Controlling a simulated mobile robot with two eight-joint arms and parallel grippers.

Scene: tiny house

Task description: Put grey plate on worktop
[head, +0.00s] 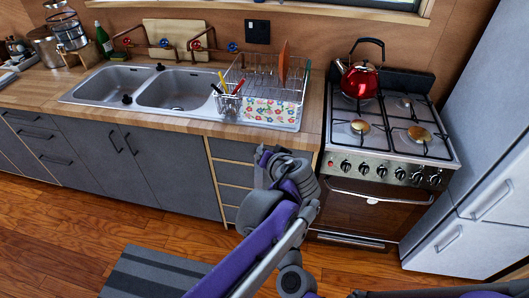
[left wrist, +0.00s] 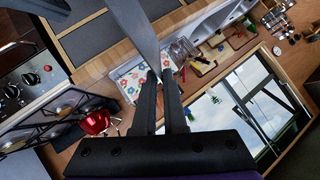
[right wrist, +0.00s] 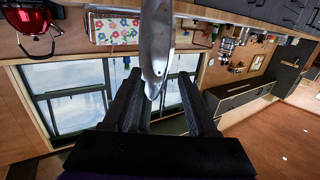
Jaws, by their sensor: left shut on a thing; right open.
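The wooden worktop (head: 45,92) runs along the wall, with the double sink set into it. My left gripper (head: 268,158) is in front of the worktop's edge, near the drawers left of the stove. In the left wrist view, its fingers (left wrist: 160,90) are shut on the grey plate (left wrist: 138,28), which shows nearly edge-on and runs out of the top of the picture. I cannot pick out the plate in the head view. My right gripper (right wrist: 165,105) is open; a smooth grey shape (right wrist: 156,45) shows between its fingers, and I cannot tell whether they touch.
A dish rack (head: 265,82) with an orange plate (head: 283,62) and a cutlery holder stands right of the sink (head: 178,90). A gas stove (head: 390,128) with a red kettle (head: 360,80) is to the right, then the fridge (head: 465,110). Bare worktop shows at the left front.

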